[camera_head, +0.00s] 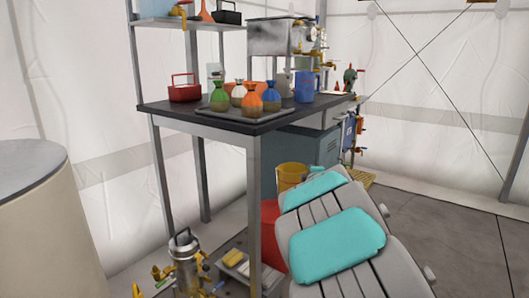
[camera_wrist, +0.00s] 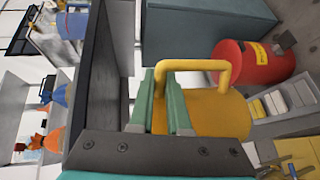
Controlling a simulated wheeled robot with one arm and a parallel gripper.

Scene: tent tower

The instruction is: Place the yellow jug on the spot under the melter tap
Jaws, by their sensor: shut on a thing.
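The yellow jug (camera_head: 291,176) shows beyond my arm in the head view, below the bench top, its lower part hidden. In the wrist view the jug (camera_wrist: 220,112) fills the middle right, its handle between the green fingers of my gripper (camera_wrist: 165,92). My gripper is shut on that handle; in the head view my arm hides the fingers. A steel box-shaped unit with brass taps (camera_head: 280,38), which looks like the melter, stands at the back of the bench. I cannot make out the spot under its tap.
The dark bench (camera_head: 180,107) holds a tray (camera_head: 245,113) of several colored flasks, a red carrier (camera_head: 185,90) and a blue jug (camera_head: 305,88). A red drum (camera_head: 269,240) and a metal canister (camera_head: 185,255) stand low by its legs. Grey floor (camera_head: 455,230) is clear at right.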

